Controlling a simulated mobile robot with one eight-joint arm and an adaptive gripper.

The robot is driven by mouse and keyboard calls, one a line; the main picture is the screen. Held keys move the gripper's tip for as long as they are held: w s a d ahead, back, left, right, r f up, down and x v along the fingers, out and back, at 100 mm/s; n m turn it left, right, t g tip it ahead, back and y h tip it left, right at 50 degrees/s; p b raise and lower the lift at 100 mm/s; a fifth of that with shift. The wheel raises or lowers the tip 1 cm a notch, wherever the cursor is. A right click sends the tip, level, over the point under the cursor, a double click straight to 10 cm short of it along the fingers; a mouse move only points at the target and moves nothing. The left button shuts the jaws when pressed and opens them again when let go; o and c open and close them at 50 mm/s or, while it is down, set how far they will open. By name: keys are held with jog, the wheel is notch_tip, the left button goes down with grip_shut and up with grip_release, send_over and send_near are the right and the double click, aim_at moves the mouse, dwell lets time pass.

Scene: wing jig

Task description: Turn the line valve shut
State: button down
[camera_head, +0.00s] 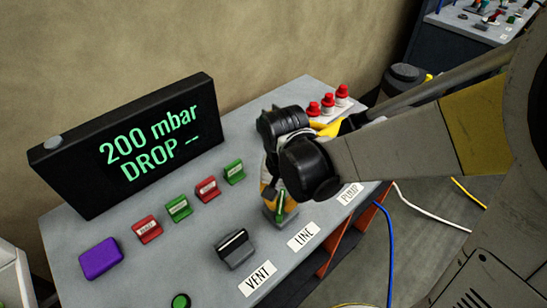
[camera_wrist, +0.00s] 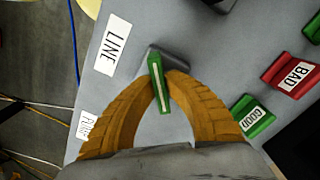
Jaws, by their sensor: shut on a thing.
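The line valve has a green handle with a pale stripe (camera_wrist: 158,82) on a grey base (camera_wrist: 165,58), beside the LINE label (camera_wrist: 111,45). In the head view its green handle (camera_head: 281,201) stands on the console behind the LINE label (camera_head: 303,236). My gripper (camera_wrist: 156,88) is shut on the green handle, one tan finger on each side. In the head view my gripper (camera_head: 273,197) reaches down onto the valve, and my wrist hides part of it. In the wrist view the stripe runs nearly up and down, slightly tilted.
A black display (camera_head: 135,145) reads "200 mbar DROP --". The vent valve (camera_head: 235,249) with a dark handle stands left of the line valve. Red and green tags (camera_head: 179,207) and a purple block (camera_head: 101,258) lie behind. Several red-topped fittings (camera_head: 328,104) stand beyond my gripper.

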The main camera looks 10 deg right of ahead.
aim_at(281, 202)
jog(key=m, duration=0.4)
jog(key=shift+m, duration=1.8)
jog(key=c, duration=1.4)
grip_release()
jog(key=shift+c, duration=0.2)
notch_tip(281, 202, up, 12)
